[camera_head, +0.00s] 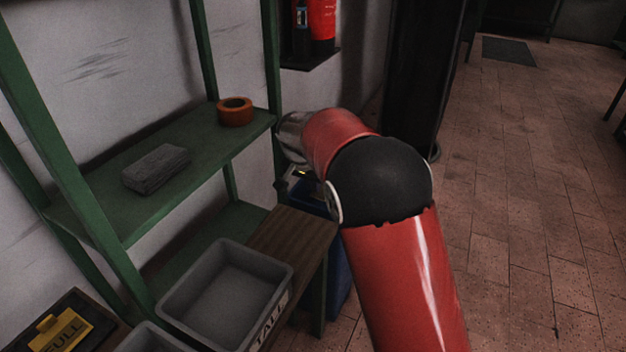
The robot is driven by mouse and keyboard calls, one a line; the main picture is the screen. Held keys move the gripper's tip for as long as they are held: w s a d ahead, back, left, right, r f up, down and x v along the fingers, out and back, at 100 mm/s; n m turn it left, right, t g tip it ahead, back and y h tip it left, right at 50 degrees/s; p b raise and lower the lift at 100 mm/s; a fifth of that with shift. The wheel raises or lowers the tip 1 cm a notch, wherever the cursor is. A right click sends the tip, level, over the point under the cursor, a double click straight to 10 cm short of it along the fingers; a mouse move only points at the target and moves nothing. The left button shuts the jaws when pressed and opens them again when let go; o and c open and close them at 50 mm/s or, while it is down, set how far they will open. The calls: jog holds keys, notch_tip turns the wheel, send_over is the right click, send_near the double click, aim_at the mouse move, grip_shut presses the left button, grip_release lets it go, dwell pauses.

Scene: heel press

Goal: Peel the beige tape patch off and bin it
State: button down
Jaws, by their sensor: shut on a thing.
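My gripper (291,184) is partly in view beyond my bent red arm, pointing down over the blue bin (338,282). The fingers are small and dark here, and my arm covers part of them. They are shut on a small pale piece (303,173), which looks like the beige tape patch; its outline is hard to make out. The bin stands on the floor behind the wooden bench end, and my arm and the bench hide much of it.
A green shelf rack (160,190) on the left holds a grey block (157,168) and an orange tape roll (235,111). A grey tray (226,296) sits in front of a brown wooden board (292,240). A yellow "FULL" sign (62,330) lies lower left. Tiled floor is open on the right.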

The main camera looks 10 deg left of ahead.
aim_at(312, 195)
notch_tip(312, 195, down, 4)
jog(key=shift+f+b, duration=0.25)
jog(key=shift+b, duration=1)
jog(key=shift+s+f, duration=0.1)
jog(key=shift+f, duration=0.25)
